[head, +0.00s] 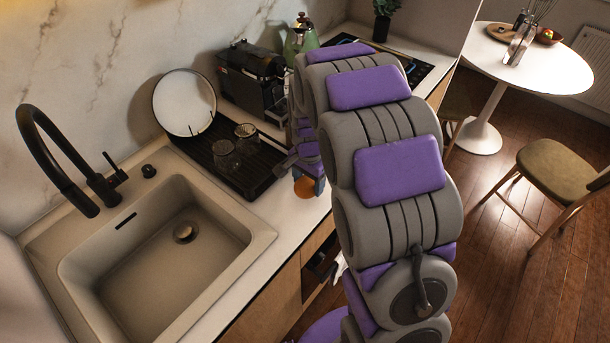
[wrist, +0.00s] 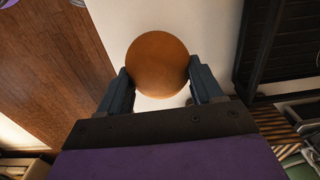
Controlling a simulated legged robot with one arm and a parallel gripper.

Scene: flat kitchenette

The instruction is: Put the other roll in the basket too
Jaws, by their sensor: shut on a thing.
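A round orange-brown roll (wrist: 157,62) sits between the two fingers of my gripper (wrist: 158,84) in the wrist view, with a finger pressed to each side. In the head view the roll (head: 304,188) shows below my gripper, over the front part of the white counter (head: 262,212). I cannot tell whether it touches the counter or hangs just above it. My arm hides part of the counter behind it. I see no basket in either view.
A black drying rack (head: 258,181) with two glasses and a round plate (head: 184,102) stands left of my gripper. Beyond it are a black coffee machine (head: 250,78) and a green kettle (head: 300,36). A sink (head: 165,250) is at left; wooden floor (head: 500,240) lies right.

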